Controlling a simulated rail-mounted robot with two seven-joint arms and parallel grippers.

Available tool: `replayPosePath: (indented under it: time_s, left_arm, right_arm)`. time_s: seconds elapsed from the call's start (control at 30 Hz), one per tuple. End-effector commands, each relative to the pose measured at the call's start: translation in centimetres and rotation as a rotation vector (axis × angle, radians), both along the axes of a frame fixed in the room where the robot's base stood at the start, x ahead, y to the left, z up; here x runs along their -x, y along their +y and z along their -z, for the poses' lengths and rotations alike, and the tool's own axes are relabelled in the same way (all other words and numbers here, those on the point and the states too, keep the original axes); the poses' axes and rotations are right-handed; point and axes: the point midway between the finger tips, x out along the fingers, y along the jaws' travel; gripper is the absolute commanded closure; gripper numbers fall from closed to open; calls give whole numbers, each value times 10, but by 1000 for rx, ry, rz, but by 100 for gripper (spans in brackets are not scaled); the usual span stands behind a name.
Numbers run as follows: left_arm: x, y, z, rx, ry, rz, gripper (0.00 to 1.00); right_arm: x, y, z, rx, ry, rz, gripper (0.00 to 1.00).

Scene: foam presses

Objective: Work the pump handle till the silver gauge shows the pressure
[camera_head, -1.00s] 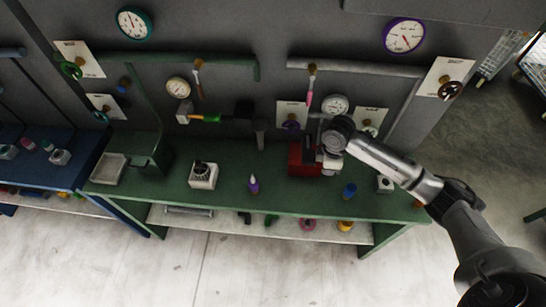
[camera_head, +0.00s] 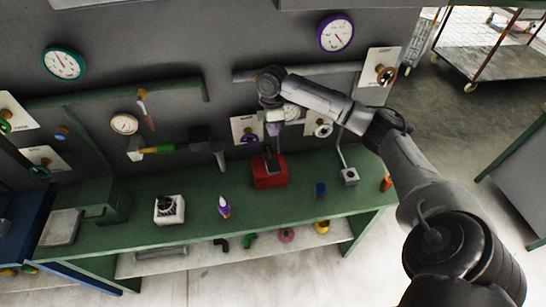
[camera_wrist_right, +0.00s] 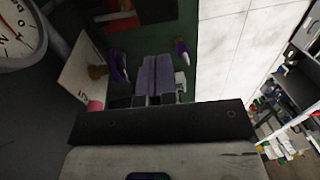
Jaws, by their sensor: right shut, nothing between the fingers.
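The silver-rimmed gauge (camera_head: 291,113) is on the wall, partly covered by my right arm, and its reading is too small to tell. My right gripper (camera_head: 274,130) points down in front of the wall, above a red box (camera_head: 269,172) with a dark upright part on top. Its purple fingers (camera_wrist_right: 157,75) are shut with nothing between them. A large white dial with a red needle (camera_wrist_right: 17,35) shows at the upper left of the wrist view. A thin grey lever (camera_head: 342,150) rises from a small block (camera_head: 350,177). I cannot tell which part is the pump handle. My left gripper is not in view.
The green bench (camera_head: 300,205) bears a white unit (camera_head: 169,209), a purple bottle (camera_head: 224,207) and a blue cup (camera_head: 320,189). A purple gauge (camera_head: 336,33), a teal gauge (camera_head: 63,63) and valve plates line the wall. The bench front has free room.

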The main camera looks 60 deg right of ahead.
Motion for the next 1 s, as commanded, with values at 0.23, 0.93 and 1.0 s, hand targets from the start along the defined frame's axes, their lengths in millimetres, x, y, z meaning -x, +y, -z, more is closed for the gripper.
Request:
replayPosePath:
  time_s: [0.23, 0.93, 1.0]
  left_arm:
    - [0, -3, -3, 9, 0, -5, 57]
    - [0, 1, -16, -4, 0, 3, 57]
    - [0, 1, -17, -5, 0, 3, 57]
  right_arm:
    - [3, 3, 25, 0, 3, 0, 100]
    - [12, 15, 130, 0, 1, 0, 100]
    - [13, 15, 134, 1, 2, 0, 100]
